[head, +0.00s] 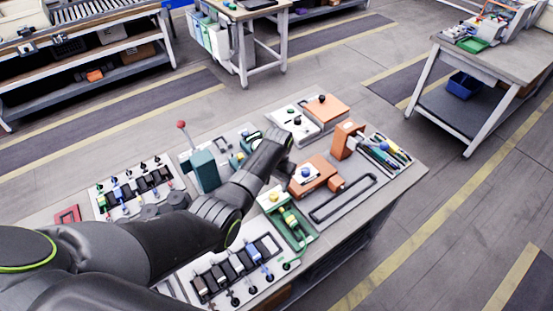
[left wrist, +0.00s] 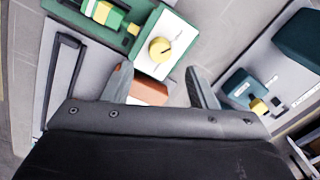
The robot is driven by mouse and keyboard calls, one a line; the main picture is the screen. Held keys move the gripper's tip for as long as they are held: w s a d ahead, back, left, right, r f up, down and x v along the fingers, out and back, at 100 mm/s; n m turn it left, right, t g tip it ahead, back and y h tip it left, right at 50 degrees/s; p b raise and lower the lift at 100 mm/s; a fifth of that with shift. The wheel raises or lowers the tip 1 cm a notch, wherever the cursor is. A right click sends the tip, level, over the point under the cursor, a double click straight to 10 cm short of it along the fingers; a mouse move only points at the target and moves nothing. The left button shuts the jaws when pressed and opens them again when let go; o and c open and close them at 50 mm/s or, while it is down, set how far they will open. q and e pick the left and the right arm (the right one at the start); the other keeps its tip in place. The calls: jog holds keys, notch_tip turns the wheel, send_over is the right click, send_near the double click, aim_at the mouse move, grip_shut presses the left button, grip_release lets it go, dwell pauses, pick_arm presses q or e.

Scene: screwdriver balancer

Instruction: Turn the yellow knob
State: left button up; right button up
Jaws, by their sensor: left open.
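The yellow knob (left wrist: 160,48) is round and sits on a white panel (left wrist: 178,35) at the end of a green unit (left wrist: 133,46). In the head view a yellow knob (head: 273,197) shows on the green unit (head: 297,236) at the bench's front. My left gripper (head: 287,167) is above the bench, behind that knob in the head view and partly hidden by its own arm. In the left wrist view my left gripper (left wrist: 158,74) is open, with the knob just beyond its fingertips, apart from both. My right gripper is not in view.
An orange device (head: 313,175) stands right of the gripper, near a black handle (head: 342,198). A teal lever press (head: 204,168) with a red ball stands left. A switch panel (head: 232,274) lies in front. White and orange boxes (head: 326,108) are behind.

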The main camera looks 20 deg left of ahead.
aim_at(276, 196)
pick_arm(q)
notch_tip(276, 196, up, 11)
jog(key=b, duration=0.1)
jog(key=shift+d+f, duration=0.15)
jog(key=shift+d, duration=0.1)
dwell(1.2)
